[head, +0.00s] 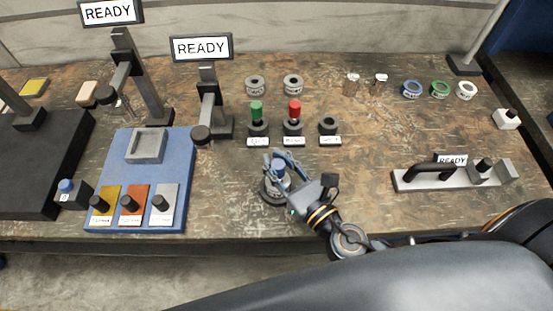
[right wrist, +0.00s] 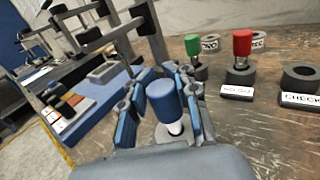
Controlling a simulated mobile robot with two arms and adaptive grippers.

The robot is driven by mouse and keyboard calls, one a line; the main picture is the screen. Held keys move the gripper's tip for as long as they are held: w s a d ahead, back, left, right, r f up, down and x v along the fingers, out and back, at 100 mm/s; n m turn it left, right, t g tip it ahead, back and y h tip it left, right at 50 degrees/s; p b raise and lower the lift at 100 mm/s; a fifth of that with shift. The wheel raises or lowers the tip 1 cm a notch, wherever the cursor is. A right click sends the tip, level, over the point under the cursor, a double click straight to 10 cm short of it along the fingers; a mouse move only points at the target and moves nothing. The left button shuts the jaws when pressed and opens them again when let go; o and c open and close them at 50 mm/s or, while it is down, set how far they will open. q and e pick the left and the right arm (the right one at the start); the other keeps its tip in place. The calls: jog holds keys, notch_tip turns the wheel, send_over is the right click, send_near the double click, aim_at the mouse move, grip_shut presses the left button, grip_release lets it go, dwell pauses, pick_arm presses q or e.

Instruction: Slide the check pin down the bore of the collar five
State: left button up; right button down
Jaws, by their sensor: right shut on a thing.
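The check pin has a blue cap and a pale metal shank. In the right wrist view its cap (right wrist: 161,100) stands between the blue-padded fingers of my right gripper (right wrist: 165,98), which is shut on it. The fingers hide much of the collar, so I cannot tell how far the shank is in the bore. The check holder (head: 329,124) is empty. My left gripper is not in view.
The green-capped pin (head: 256,112) and red-capped pin (head: 294,110) stand in holders behind the gripper. Grey collars (head: 254,84) sit farther back. A blue tray (head: 125,220) is at left, a grey fixture (head: 410,181) at right. The table between gripper and fixture is clear.

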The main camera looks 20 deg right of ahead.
jog(key=shift+f+b, duration=0.65)
jog(key=shift+f, duration=0.15)
jog(key=c, duration=0.9)
grip_release()
jog(key=shift+c, duration=0.2)
jog(key=v, duration=1.2)
